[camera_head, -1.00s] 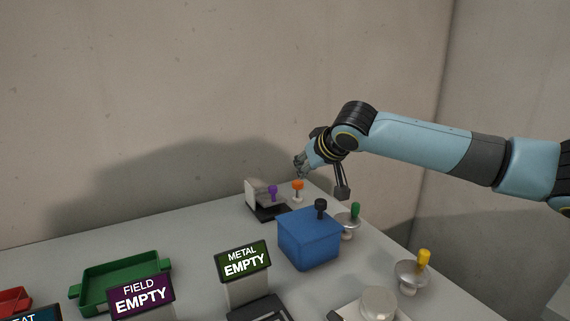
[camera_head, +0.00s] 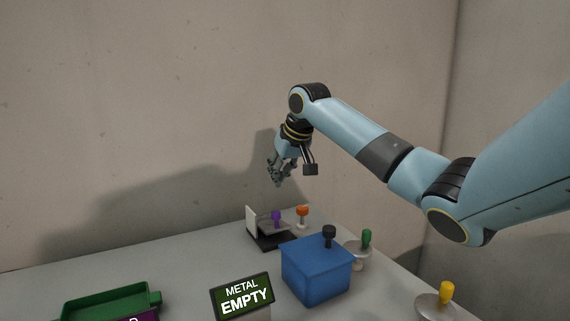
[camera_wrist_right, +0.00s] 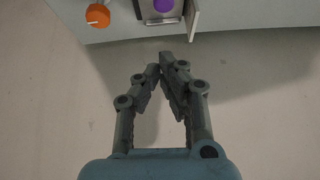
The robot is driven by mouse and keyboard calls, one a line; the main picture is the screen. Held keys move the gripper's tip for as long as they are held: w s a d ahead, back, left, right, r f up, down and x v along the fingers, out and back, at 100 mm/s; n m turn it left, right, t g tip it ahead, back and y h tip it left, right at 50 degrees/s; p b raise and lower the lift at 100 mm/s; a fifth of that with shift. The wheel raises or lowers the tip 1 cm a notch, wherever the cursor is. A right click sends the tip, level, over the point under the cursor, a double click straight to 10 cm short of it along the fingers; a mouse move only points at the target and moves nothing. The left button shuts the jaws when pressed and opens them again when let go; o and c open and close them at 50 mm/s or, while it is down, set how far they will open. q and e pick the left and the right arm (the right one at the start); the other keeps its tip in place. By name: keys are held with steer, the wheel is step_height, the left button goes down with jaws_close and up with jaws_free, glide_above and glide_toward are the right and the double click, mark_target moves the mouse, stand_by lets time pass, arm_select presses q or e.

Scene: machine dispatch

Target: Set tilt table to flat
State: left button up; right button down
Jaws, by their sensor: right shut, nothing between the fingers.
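A small device with a black base, a grey plate, a pale upright plate and a purple knob (camera_head: 276,216) stands at the back of the table; it looks like the tilt table (camera_head: 252,221). Its grey plate appears sloped, but the exact angle is hard to tell. The purple knob also shows at the top edge of the right wrist view (camera_wrist_right: 163,5). My right gripper (camera_head: 277,181) is in the air above the device, apart from it, in front of the wall. Its fingers come together at the tips with nothing between them (camera_wrist_right: 161,66). My left gripper is out of view.
An orange knob (camera_head: 302,211) stands right beside the device. A blue box (camera_head: 316,273) with a black knob is in front. Green (camera_head: 366,238) and yellow (camera_head: 446,290) knobs stand to the right. A "METAL EMPTY" sign (camera_head: 243,297) and green tray (camera_head: 110,300) are at front left.

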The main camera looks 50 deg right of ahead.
steer(key=f, duration=0.5)
steer(key=shift+w+f, duration=0.15)
steer(key=shift+w, duration=0.25)
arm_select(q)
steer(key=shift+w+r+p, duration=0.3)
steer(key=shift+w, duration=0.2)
arm_select(e)
steer(key=shift+s+a+f, duration=0.1)
steer(key=shift+f, duration=0.45)
